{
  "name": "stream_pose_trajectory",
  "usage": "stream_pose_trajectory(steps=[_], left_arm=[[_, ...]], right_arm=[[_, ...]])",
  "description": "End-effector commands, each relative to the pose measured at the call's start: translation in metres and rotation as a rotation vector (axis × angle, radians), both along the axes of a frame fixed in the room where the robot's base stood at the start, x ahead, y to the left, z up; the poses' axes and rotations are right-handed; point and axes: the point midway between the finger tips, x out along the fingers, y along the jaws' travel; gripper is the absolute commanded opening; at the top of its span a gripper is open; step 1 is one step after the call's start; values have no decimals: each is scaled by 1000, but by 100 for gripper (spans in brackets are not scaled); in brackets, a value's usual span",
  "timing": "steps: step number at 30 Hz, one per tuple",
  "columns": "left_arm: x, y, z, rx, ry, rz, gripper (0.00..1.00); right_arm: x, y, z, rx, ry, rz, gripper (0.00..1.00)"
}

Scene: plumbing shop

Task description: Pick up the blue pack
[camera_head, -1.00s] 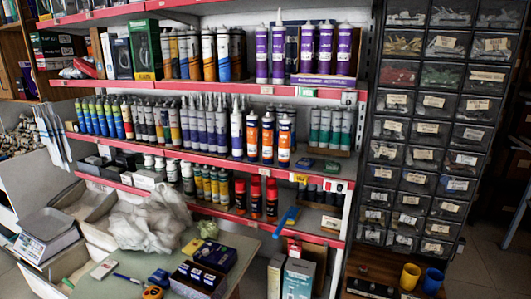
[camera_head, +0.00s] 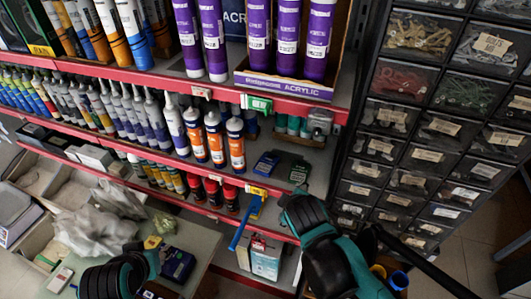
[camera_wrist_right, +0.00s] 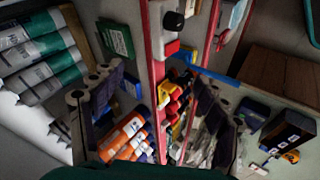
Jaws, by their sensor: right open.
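A small blue pack (camera_head: 265,163) lies flat on the middle shelf, left of a green pack (camera_head: 299,172) of similar size. In the right wrist view the green pack (camera_wrist_right: 115,38) is at the upper left, and the blue pack (camera_wrist_right: 132,83) shows partly beyond the left finger. My right gripper (camera_wrist_right: 155,112) is open and empty, its two fingers apart, with the shelf edge and orange-labelled tubes seen between them. Only links of my left arm show, at the lower left.
Red shelf edges (camera_head: 180,195) run across the front. Orange-labelled tubes (camera_head: 214,140) stand left of the blue pack. A blue-handled tool (camera_head: 242,225) hangs at the shelf edge. Drawer cabinets (camera_head: 420,130) stand at the right. A counter with a dark blue box (camera_head: 177,265) is below left.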

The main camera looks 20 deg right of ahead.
Motion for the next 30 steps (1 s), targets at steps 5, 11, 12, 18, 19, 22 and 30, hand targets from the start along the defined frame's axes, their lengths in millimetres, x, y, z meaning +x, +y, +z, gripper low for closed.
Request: stream_pose_trajectory(steps=[5, 11, 12, 18, 19, 22, 30], left_arm=[[0, 0, -2, 0, 1, 0, 40], [0, 0, -2, 0, 0, 0, 40], [0, 0, -2, 0, 0, 0, 40], [0, 0, -2, 0, 0, 0, 40], [0, 0, -2, 0, 0, 0, 40], [0, 0, -4, 0, 0, 0, 40], [0, 0, -9, 0, 0, 0, 40]], right_arm=[[49, 5, -5, -483, 39, 407, 74], [99, 23, -10, -1085, 135, 851, 74], [107, 27, -11, -1191, 158, 922, 74], [129, 44, -15, -1555, 257, 1142, 74], [131, 45, -15, -1582, 265, 1156, 74], [139, 44, -19, -1626, 282, 1181, 74], [166, 34, -35, -1628, 283, 1183, 74]])
